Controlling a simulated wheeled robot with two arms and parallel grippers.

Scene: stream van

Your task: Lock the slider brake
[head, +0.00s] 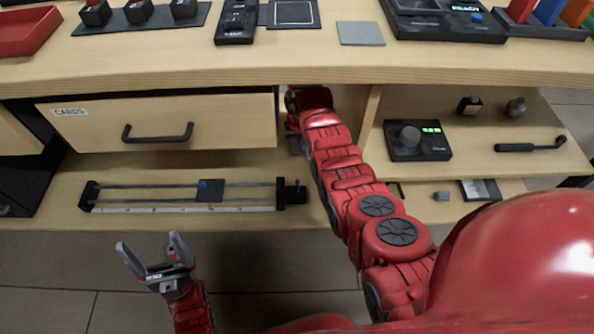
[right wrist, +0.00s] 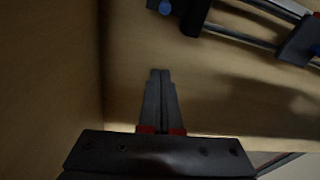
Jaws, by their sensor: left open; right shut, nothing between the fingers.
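The slider (head: 240,195) lies on the lower shelf under the drawer, with two rails between dark end blocks. Its dark carriage (head: 209,195) carries a blue knob and sits right of the middle. A small dark part with a blue knob (head: 299,183) sticks out beyond the right end block (head: 292,193). My left gripper (head: 149,243) is open and empty, in front of the shelf.
A drawer (head: 160,122) marked CARDS hangs closely above the slider. An upright panel (head: 369,120) divides the shelves right of my right arm. A dark device (head: 417,140) and a black tool (head: 530,146) lie on the right shelf. The floor before the slider is free.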

